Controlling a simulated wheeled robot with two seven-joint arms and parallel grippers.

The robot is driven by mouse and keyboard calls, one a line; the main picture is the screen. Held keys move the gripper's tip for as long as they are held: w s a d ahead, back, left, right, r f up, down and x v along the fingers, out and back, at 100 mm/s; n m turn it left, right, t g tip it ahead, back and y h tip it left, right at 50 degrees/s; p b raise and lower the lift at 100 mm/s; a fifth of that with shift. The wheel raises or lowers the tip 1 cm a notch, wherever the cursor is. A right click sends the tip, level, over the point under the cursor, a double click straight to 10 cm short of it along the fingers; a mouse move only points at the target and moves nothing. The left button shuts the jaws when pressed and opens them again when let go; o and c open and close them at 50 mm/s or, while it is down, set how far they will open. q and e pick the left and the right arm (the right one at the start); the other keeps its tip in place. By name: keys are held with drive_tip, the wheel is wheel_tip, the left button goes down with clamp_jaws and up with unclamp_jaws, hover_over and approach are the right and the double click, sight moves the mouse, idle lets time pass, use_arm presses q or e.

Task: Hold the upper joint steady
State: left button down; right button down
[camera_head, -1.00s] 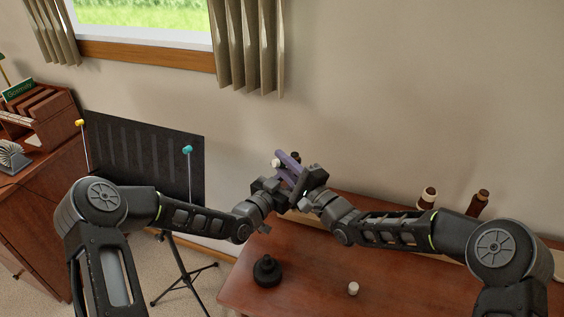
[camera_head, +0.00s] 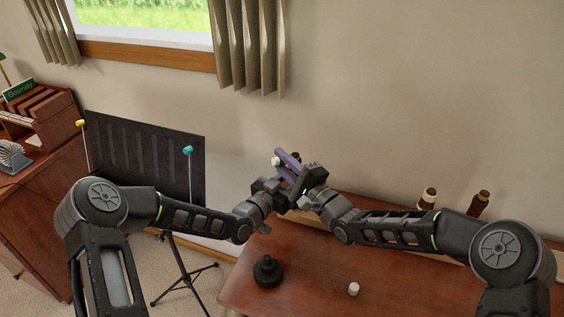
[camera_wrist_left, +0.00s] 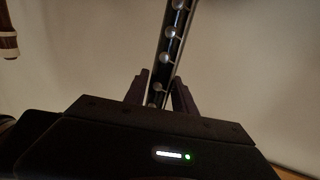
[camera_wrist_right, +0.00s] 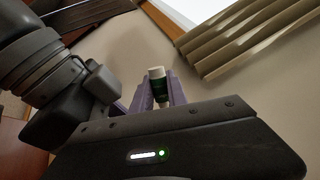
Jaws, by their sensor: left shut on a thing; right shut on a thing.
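The upper joint (camera_wrist_left: 172,45) is a black tube with silver round keys, seen in the left wrist view. My left gripper (camera_wrist_left: 160,92) is shut on its lower part, and the tube stands up between the fingers, slightly tilted. In the head view the joint is hard to make out, hidden among the grippers. My right gripper (camera_head: 288,162), with purple fingers, is close beside the left one. It is shut on a small dark green tube with a white top (camera_wrist_right: 158,88), whose pale end (camera_head: 276,162) also shows in the head view.
Both grippers are above the far left part of a brown table (camera_head: 310,275). A black round-based piece (camera_head: 267,272) and a small white cylinder (camera_head: 353,289) stand on it. Two brown pieces with pale bands (camera_head: 478,204) stand at the back right. A black music stand (camera_head: 145,155) is at left.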

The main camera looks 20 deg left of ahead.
drive_tip(key=shift+f, duration=0.35)
idle(0.5)
drive_tip(key=shift+f, duration=0.3)
drive_tip(key=shift+s+f, duration=0.1)
drive_tip(key=shift+s+a+f, duration=0.1)
drive_tip(key=shift+s+f, duration=0.1)
drive_tip(key=shift+f, duration=0.25)
drive_tip(key=shift+a+r, duration=0.1)
drive_tip(key=shift+a, duration=0.15)
idle(0.5)
drive_tip(key=shift+r, duration=0.1)
